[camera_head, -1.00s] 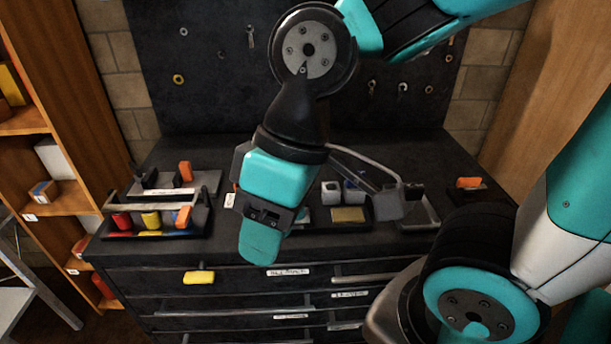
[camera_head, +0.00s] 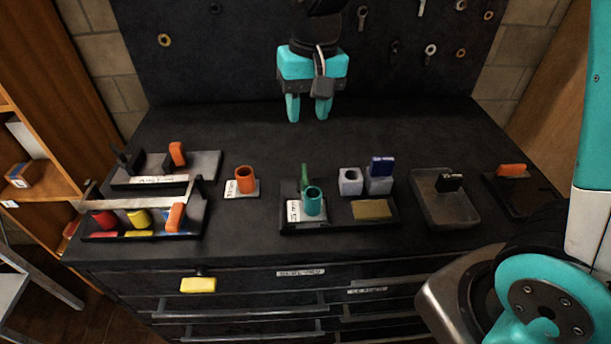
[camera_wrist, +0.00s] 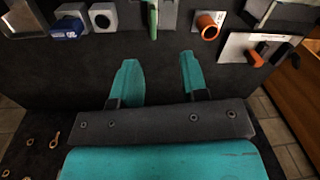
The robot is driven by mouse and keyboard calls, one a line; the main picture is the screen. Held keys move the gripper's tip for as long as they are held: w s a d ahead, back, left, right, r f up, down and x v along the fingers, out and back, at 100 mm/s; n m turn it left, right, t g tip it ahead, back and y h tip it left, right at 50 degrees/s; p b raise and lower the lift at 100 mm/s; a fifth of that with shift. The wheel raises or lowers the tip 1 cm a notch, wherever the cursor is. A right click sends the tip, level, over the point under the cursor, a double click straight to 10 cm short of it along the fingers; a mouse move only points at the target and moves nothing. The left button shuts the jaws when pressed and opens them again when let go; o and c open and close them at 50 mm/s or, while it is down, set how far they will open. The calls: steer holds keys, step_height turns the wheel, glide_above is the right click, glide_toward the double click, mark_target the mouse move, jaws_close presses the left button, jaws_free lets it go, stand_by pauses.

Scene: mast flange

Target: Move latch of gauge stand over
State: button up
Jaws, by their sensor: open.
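My gripper (camera_head: 308,115) is open and empty, fingers pointing down over the rear of the dark bench top. It also shows in the wrist view (camera_wrist: 157,65), with nothing between the fingers. At the back left, a grey plate (camera_head: 207,165) with a white label carries an upright orange lever (camera_head: 175,155) and a black upright piece (camera_head: 128,159). This may be the gauge stand with its latch, but I cannot read the label surely. My gripper is apart from it, to its right. The plate also shows at the right of the wrist view (camera_wrist: 235,50).
A rack (camera_head: 102,236) with red, yellow and orange pieces stands front left. An orange cup (camera_head: 245,180), a tray (camera_head: 375,228) with a teal cup, a grey bin (camera_head: 430,208) and a black plate (camera_head: 525,198) line the front. The bench's rear is clear below the pegboard.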

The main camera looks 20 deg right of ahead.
mark_target(304, 173)
steer(key=w+d+f+m+h, duration=0.1)
steer(key=w+d+f+m, duration=0.15)
steer(key=w, duration=0.25)
steer(key=f+p, duration=0.1)
steer(key=f, duration=1.1)
steer(key=a+f+p, duration=0.1)
steer(key=f, duration=0.5)
steer(key=shift+a+p, duration=0.1)
steer(key=shift+p, duration=0.25)
jaws_close()
